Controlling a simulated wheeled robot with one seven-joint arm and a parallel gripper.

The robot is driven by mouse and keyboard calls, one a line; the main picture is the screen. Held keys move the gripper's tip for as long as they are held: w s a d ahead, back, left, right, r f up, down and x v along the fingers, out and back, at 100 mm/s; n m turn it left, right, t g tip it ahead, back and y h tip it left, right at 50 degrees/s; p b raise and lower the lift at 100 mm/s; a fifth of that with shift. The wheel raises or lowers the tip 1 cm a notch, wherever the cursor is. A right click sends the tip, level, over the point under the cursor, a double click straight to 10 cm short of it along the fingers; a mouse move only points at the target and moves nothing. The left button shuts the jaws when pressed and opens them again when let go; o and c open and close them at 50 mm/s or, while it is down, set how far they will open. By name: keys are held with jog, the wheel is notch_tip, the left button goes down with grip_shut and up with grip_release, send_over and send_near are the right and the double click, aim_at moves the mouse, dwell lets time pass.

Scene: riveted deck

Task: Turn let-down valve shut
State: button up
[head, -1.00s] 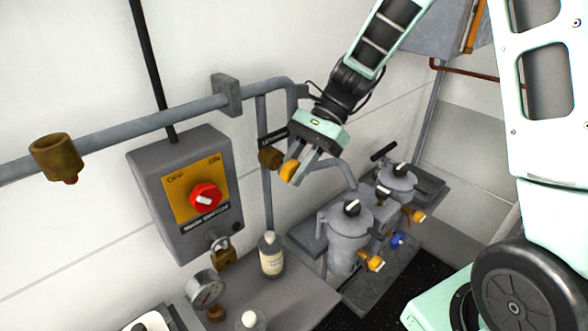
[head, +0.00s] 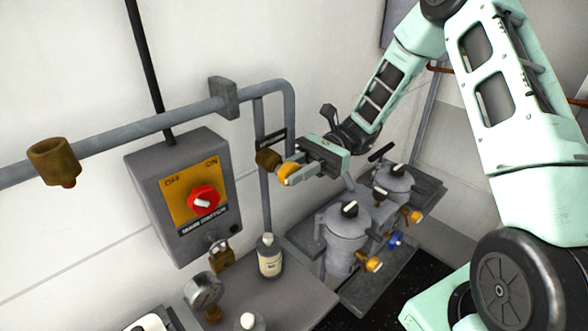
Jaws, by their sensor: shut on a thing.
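The let-down valve is a small brass body (head: 267,159) on the thin grey pipe right of the switch box, with a yellow handle (head: 288,175) on its right side. A dark label sits just above it, its text not readable now. My gripper (head: 293,173) reaches in from the right and is shut on the yellow handle. The fingers lie close to level and partly cover the handle, so its exact angle is hard to tell.
A grey box with a red main switch (head: 203,200) and a brass padlock (head: 221,255) is to the left. A bottle (head: 269,256) and a gauge (head: 203,290) stand below. Grey filter housings (head: 346,238) with yellow-handled taps stand below my forearm.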

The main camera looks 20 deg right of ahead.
dwell(0.6)
jog(key=o, duration=1)
jog(key=shift+w+d+f, duration=0.1)
jog(key=shift+b+v, duration=2.8)
jog(key=shift+v, duration=5.8)
jog(key=shift+f, duration=0.2)
